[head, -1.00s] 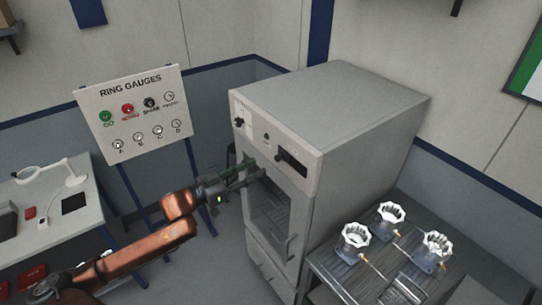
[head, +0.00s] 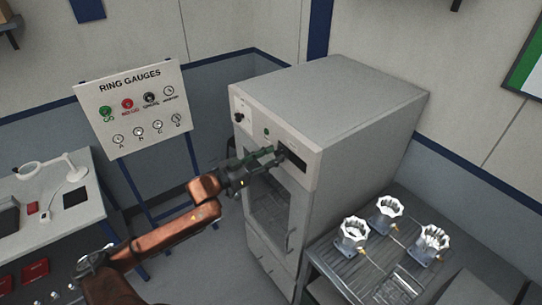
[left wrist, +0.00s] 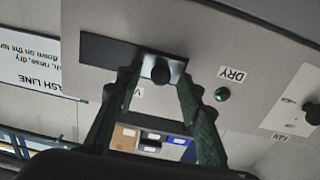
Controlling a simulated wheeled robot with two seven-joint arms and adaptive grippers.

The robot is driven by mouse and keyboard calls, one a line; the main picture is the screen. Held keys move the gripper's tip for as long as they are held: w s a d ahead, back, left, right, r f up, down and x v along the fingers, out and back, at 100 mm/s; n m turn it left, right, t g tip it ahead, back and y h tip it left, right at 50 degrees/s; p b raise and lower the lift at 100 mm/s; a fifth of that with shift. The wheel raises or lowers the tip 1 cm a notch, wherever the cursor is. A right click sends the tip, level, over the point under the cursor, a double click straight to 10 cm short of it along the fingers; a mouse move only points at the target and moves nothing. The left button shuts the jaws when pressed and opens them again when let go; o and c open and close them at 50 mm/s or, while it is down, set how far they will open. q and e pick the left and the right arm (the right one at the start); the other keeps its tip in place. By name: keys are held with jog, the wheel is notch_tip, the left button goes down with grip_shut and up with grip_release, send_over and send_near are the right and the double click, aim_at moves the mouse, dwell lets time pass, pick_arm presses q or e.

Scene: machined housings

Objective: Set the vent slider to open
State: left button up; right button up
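The vent slider shows in the left wrist view as a dark round knob (left wrist: 160,72) on a bright metal plate, with a dark slot running to the left of it. That view is upside down. In the head view the dark slider slot (head: 295,163) is on the upper front of the grey cabinet (head: 345,110). My left gripper (head: 278,154) is at this panel, and its tip covers part of the slot. In the left wrist view its two green fingers (left wrist: 160,84) are apart, one on each side of the knob, with gaps visible. My right gripper is not in view.
A green lamp (left wrist: 222,94) by the DRY label and a FAN control plate (left wrist: 298,105) share the panel. A glass-fronted door (head: 268,210) is below. A metal table (head: 345,265) with several machined housings stands right; a ring gauge board (head: 135,110) stands left.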

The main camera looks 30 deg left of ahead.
pick_arm(q)
jog(key=shift+c, duration=0.4)
grip_shut()
